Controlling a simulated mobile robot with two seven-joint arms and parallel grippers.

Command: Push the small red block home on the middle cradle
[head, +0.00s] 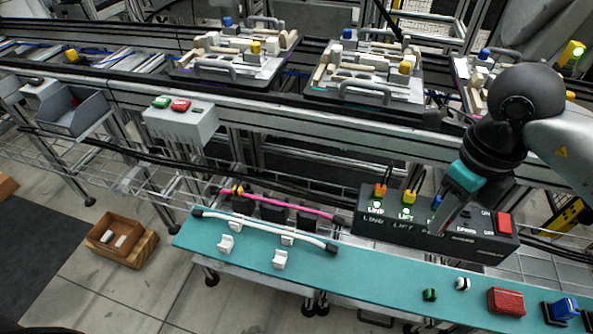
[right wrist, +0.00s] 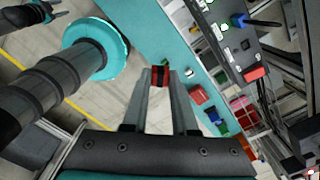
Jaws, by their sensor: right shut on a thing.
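My right gripper (head: 437,224) reaches down from the right, in front of the black control box, above the teal bench (head: 375,281). In the right wrist view its two fingers are shut on a small red block (right wrist: 160,76) with dark bands, held between the fingertips. In the head view the block is too small or hidden to make out. Pallets with fixtures stand on the conveyor behind: a left one (head: 190,72), a middle one (head: 324,92) and one at the right partly behind my arm. I cannot tell which part is the middle cradle.
The control box (head: 375,228) carries orange, yellow and blue plugs. White clips (head: 280,260) and a pale cable (head: 275,231) lie on the bench's left part. A larger red block (head: 506,301) and a blue piece (head: 563,308) are at its right. The bench's middle is clear.

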